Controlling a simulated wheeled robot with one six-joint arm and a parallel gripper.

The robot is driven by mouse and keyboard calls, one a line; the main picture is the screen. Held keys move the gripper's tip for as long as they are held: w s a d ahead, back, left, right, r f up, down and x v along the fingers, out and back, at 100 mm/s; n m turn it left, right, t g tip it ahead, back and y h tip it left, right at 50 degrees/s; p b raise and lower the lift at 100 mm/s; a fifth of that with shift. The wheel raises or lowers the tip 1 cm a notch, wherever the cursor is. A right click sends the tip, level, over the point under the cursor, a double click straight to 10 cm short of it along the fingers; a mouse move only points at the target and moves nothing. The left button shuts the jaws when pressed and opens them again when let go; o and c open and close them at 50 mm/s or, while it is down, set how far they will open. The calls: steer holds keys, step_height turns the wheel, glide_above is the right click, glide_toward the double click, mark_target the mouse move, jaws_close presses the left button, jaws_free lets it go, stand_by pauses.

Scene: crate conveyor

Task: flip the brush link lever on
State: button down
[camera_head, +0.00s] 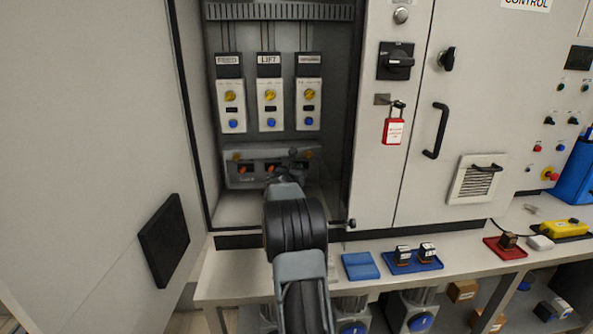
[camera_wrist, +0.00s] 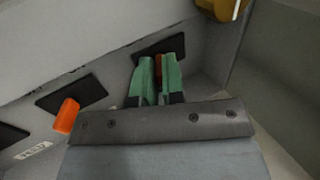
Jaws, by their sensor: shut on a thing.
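A grey link box (camera_head: 233,181) sits low inside the open cabinet, with orange levers in dark slots. One orange lever (camera_head: 242,170) shows at the left and another (camera_head: 269,168) beside it in the head view. My gripper reaches the right part of the box, where my wrist hides the slot. In the wrist view, my gripper (camera_wrist: 160,70) has green fingertips closed on an orange-brown lever (camera_wrist: 158,66) in front of a black slot plate. I take this as the brush link lever; its label is not visible. A neighbouring orange lever (camera_wrist: 67,116) stands apart at the left.
Three drive modules, one labelled LIFT (camera_head: 269,95), hang above the box. The open cabinet door (camera_head: 100,130) stands at the left. A red padlock tag (camera_head: 393,131) hangs on the right. A yellow rounded part (camera_wrist: 222,8) is close at the wrist view's top.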

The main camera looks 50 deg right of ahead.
steer(key=b, duration=0.2)
steer(key=t+b, duration=0.1)
steer(key=b, duration=0.1)
steer(key=shift+s+f+n+y, duration=0.2)
steer(key=shift+f+n+y, duration=0.1)
steer(key=shift+f+n, duration=0.1)
steer(key=n+t+b, duration=0.1)
steer(key=b, duration=0.3)
steer(key=n+t+y+b, duration=0.1)
steer(key=b, duration=0.3)
steer(key=shift+s+d+r+t, duration=0.1)
steer(key=shift+s+d+t, duration=0.15)
steer(key=shift+t, duration=0.15)
steer(key=y+b, duration=0.1)
steer(key=b, duration=0.3)
steer(key=shift+d+n+t+b, duration=0.15)
steer(key=shift+n+t+b, duration=0.15)
steer(key=shift+n+t, duration=0.1)
steer(key=t+y+b, duration=0.1)
steer(key=b, duration=0.2)
steer(key=shift+s+r+n, duration=0.1)
steer(key=shift+r+n, duration=0.05)
steer(key=shift+n, duration=0.25)
steer(key=shift+r+y, duration=0.1)
steer(key=shift+y, duration=0.2)
